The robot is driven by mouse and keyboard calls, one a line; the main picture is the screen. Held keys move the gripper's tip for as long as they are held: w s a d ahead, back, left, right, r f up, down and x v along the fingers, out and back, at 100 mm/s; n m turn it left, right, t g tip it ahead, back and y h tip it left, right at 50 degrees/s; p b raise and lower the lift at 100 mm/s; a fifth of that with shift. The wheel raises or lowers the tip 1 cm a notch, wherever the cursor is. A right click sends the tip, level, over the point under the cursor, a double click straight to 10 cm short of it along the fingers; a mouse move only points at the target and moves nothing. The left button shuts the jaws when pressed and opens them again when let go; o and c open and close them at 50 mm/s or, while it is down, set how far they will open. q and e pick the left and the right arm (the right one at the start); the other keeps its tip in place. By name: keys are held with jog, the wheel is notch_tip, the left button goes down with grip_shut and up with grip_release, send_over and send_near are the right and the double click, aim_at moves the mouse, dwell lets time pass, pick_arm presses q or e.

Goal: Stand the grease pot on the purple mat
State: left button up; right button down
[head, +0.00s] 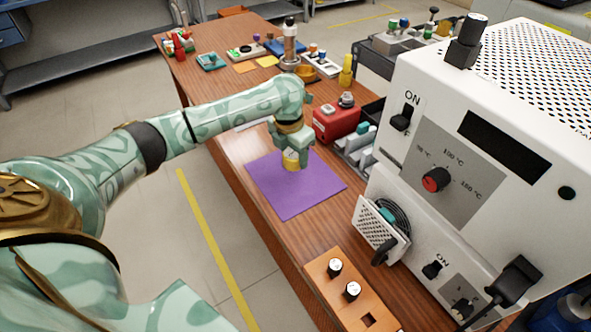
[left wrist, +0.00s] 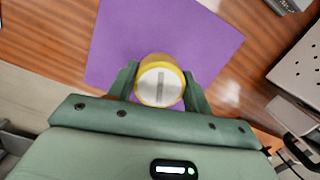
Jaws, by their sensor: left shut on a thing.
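The purple mat (head: 297,195) lies flat on the wooden bench in the head view. My left gripper (head: 290,162) is over the far part of the mat, pointing down. It is shut on the grease pot (head: 291,157), a small yellow pot mostly hidden by the fingers. In the left wrist view the pot (left wrist: 160,84) shows a round silver top with a yellow rim between the two fingers. The mat (left wrist: 160,40) is behind it. I cannot tell whether the pot's base touches the mat. My right gripper is in neither view.
A white oven-like machine (head: 440,150) stands right of the mat. A red box (head: 336,121) and a grey tray are behind it. Several small items crowd the far bench end.

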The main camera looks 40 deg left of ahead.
aim_at(294, 176)
pick_arm(q)
notch_tip(294, 176, down, 5)
jog(key=shift+s+r+b, duration=0.1)
jog(key=shift+r+b, duration=0.1)
jog(key=shift+b, duration=0.85)
jog(key=shift+f, duration=0.1)
jog(key=shift+c, duration=0.5)
jog(key=o, duration=1.1)
jog(key=r+p, duration=0.2)
jog(key=r, duration=0.2)
jog(key=s+r+p, duration=0.1)
jog(key=r+p, duration=0.1)
jog(key=r, duration=0.2)
jog(key=r+p, duration=0.2)
jog(key=r, duration=0.2)
jog(key=shift+s+a+r, duration=0.1)
jog(key=shift+s+r, duration=0.05)
jog(key=shift+s, duration=0.05)
